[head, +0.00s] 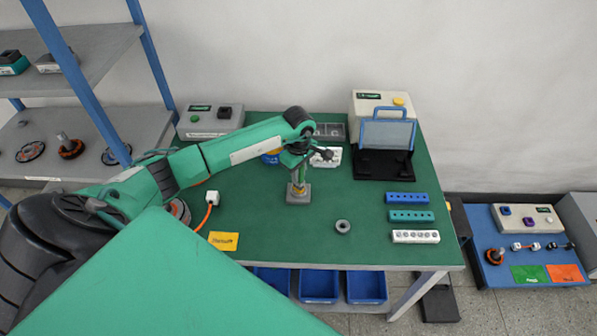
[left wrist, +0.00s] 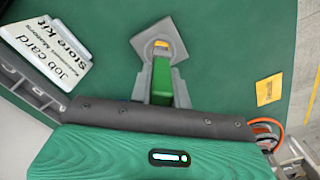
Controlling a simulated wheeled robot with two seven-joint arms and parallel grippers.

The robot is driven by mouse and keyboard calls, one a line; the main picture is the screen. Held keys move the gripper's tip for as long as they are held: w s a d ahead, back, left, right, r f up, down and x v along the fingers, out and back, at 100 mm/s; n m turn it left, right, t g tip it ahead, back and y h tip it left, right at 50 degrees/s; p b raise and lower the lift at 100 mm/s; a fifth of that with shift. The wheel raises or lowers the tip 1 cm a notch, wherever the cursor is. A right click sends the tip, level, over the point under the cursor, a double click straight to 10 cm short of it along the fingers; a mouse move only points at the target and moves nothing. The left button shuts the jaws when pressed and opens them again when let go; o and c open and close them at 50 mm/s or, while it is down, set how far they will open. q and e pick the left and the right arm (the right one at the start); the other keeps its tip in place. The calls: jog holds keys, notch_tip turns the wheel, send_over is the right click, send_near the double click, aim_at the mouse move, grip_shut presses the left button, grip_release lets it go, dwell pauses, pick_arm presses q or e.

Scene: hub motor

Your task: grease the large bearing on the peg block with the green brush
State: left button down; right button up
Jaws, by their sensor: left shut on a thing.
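The peg block (head: 298,198), a grey square base, stands near the middle of the green table. It also shows in the left wrist view (left wrist: 141,42). My left gripper (head: 297,172) is above it, pointing down, and is shut on the green brush (left wrist: 162,77). The brush's yellowish lower end is at the peg, where a pale ring shows (left wrist: 161,43). I cannot tell whether the bristles touch the bearing. The bearing on the peg is mostly hidden by the brush and fingers. My right gripper is out of view.
A grey ring (head: 343,226) lies on the table. Blue (head: 407,198), teal (head: 411,216) and white (head: 416,237) racks stand at the right. A yellow card (head: 223,241) lies at the front left. A black stand (head: 384,163) is at the back right.

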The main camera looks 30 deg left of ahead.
pick_arm(q)
jog(key=shift+f+m+b, duration=0.1)
jog(key=shift+m+b, duration=0.4)
jog(key=shift+b, duration=0.1)
jog(key=shift+m+b, duration=1.5)
jog(key=shift+m, duration=0.1)
jog(key=shift+m+b, duration=1.25)
jog(key=shift+m, duration=0.15)
jog(key=shift+m+b, duration=0.3)
jog(key=shift+m, duration=0.1)
